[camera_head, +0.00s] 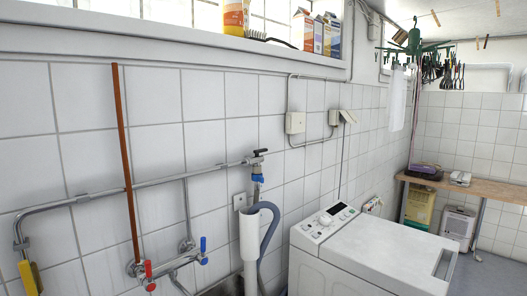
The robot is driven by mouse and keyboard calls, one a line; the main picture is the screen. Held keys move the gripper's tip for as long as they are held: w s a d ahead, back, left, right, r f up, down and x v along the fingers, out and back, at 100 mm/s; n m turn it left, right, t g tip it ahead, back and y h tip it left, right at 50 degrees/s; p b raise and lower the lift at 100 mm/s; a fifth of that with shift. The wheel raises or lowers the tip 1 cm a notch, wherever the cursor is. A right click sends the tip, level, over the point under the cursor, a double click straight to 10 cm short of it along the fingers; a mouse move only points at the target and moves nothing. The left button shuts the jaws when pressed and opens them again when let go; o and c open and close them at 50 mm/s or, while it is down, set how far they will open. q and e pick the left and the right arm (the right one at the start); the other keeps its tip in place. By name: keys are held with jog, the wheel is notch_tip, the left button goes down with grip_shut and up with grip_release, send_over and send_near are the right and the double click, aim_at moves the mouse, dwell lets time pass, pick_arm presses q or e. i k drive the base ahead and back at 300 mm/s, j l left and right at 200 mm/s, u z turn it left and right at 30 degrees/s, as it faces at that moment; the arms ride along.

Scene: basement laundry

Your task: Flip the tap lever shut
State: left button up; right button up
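A small metal tap (254,161) sits at the right end of the wall pipe, above the grey hose. A dark lever (260,151) on its top points to the right, roughly in line with the pipe. A blue fitting (257,179) is below the tap. Lower left is a wall mixer tap (170,264) with a red handle (149,270) and a blue handle (203,245). The frame does not show whether water runs. Neither of my grippers is in view.
A white top-loading washing machine (370,250) stands at the right of the tap. A white upright pipe (249,245) and grey hose (270,225) are below it. A brown rod (126,165) crosses the wall pipe. The window ledge (180,33) juts out above.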

aim_at(257, 153)
jog(key=i+l, duration=0.1)
jog(key=l, duration=0.75)
jog(key=i+l, duration=0.25)
jog(key=i, duration=0.2)
jog(key=i+l+z, duration=0.1)
jog(key=i+l, duration=0.15)
jog(key=i, duration=0.2)
jog(key=i+l, duration=0.25)
jog(key=i, duration=0.2)
jog(key=i+z, duration=0.1)
jog(key=i, duration=0.25)
